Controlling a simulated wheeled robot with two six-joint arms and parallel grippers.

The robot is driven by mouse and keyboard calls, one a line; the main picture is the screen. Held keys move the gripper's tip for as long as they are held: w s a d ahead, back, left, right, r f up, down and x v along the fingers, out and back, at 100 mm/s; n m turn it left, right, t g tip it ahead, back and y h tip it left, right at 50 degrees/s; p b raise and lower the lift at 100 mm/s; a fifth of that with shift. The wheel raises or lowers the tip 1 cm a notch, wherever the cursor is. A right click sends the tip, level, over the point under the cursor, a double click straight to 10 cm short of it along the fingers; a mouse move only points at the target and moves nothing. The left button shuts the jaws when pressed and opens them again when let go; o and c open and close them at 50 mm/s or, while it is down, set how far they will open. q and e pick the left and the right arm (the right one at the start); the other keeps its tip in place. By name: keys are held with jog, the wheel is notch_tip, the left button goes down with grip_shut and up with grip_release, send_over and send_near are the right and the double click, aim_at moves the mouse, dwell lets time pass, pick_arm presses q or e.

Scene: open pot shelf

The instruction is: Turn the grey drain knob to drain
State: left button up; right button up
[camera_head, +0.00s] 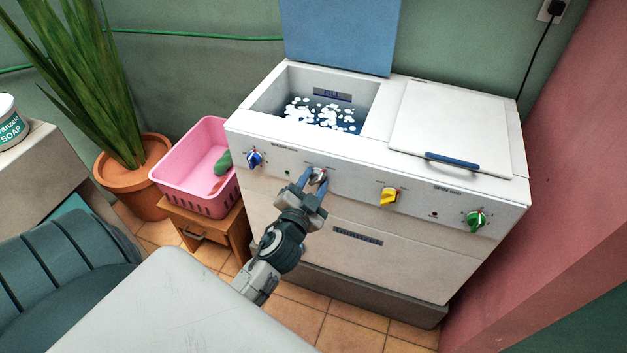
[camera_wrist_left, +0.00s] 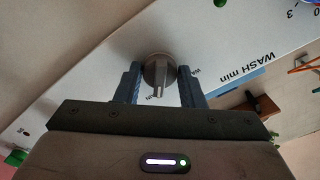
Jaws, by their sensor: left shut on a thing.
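The grey drain knob (camera_head: 319,174) is on the white front panel of the twin-tub washer (camera_head: 345,215), below the open tub. My left gripper (camera_head: 312,183) is at the knob, one finger on each side, and is shut on it. In the left wrist view the round knob (camera_wrist_left: 157,72) with its raised grip bar sits between the two fingers (camera_wrist_left: 158,88). The bar runs nearly up and down in that picture. The label at the knob is partly hidden by the fingers. My right gripper is not in view.
A blue knob (camera_head: 254,158), yellow knob (camera_head: 389,196) and green knob (camera_head: 476,219) share the panel. The open tub holds water with white foam (camera_head: 320,113). A pink basket (camera_head: 190,170) on a small wooden stand (camera_head: 208,228) is close at the left.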

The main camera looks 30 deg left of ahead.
pick_arm(q)
jog(key=shift+m, duration=0.7)
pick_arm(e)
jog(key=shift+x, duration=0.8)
pick_arm(q)
jog(key=o, duration=1)
jog(key=shift+s+d, duration=0.1)
jog(key=shift+s, duration=0.25)
jog(key=v, duration=0.2)
jog(key=shift+s+d+f+b, duration=0.1)
jog(key=shift+s+f+b, duration=0.1)
jog(key=shift+s+b, duration=0.15)
jog(key=b, duration=0.2)
send_near(314, 184)
jog(key=shift+s+r, duration=0.2)
jog(key=shift+s, duration=0.35)
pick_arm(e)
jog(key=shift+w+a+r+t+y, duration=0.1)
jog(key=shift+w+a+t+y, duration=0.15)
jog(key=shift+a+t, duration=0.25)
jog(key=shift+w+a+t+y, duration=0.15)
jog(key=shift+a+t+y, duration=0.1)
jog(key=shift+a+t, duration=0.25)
